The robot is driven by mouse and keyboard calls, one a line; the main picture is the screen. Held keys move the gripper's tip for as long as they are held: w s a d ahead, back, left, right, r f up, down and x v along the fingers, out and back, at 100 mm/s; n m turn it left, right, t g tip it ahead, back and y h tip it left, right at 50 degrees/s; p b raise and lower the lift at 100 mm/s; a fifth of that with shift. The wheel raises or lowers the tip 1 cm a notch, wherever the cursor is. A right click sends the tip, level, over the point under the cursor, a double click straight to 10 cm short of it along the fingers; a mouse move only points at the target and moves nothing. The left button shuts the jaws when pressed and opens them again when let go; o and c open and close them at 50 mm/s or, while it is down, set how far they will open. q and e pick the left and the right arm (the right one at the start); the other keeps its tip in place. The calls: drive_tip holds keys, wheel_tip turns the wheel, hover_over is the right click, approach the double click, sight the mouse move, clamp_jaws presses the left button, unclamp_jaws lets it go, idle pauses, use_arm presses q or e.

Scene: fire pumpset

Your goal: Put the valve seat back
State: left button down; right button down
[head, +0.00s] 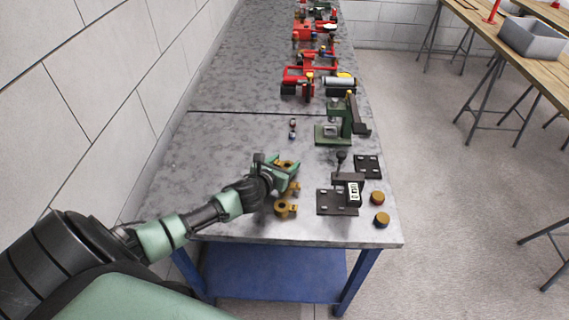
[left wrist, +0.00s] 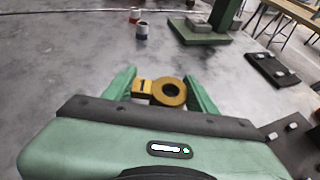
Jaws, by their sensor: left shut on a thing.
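My left gripper (head: 281,169) reaches over the near part of the grey table. In the left wrist view its two green fingers (left wrist: 160,88) are closed on a brass ring with a block-like tab, which appears to be the valve seat (left wrist: 171,92). The tab carries a small dark mark. In the head view this valve seat (head: 286,164) shows only partly between the fingers. Whether it is clear of the tabletop I cannot tell. Two similar brass parts, one partly beside the gripper (head: 291,188) and one nearer (head: 285,209), lie on the table. My right gripper is not in view.
A black fixture with a white label (head: 353,192) stands right of the gripper. Beyond it are a black plate (head: 368,166) and a green press (head: 345,128). Two brass cylinders (head: 377,198) (head: 382,219) sit near the right edge. Red equipment (head: 310,75) stands farther back. The table's left side is clear.

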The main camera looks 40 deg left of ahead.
use_arm(q)
drive_tip(key=shift+c, duration=2.4)
unclamp_jaws()
drive_tip(key=shift+f, duration=0.1)
drive_tip(key=shift+r, duration=0.2)
drive_tip(key=v, duration=1.2)
